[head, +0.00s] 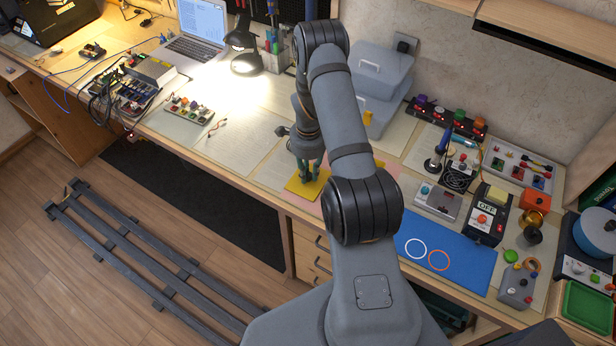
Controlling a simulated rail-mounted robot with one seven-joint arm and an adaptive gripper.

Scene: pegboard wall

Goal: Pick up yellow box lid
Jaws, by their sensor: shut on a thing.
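The yellow box lid (296,189) is a flat yellow piece at the front part of the workbench, left of my arm. My gripper (305,177) points down over it and is shut on it. The fingertips are small here, and my wrist hides part of the lid. I cannot tell whether the lid touches the bench top or is held just above it.
A blue mat (447,262) with two rings lies to the right. A soldering station (487,214) and a grey box (436,201) stand beyond it. Grey storage boxes (381,72) stand at the wall. A laptop (197,30) and a lamp (243,50) are at the back left.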

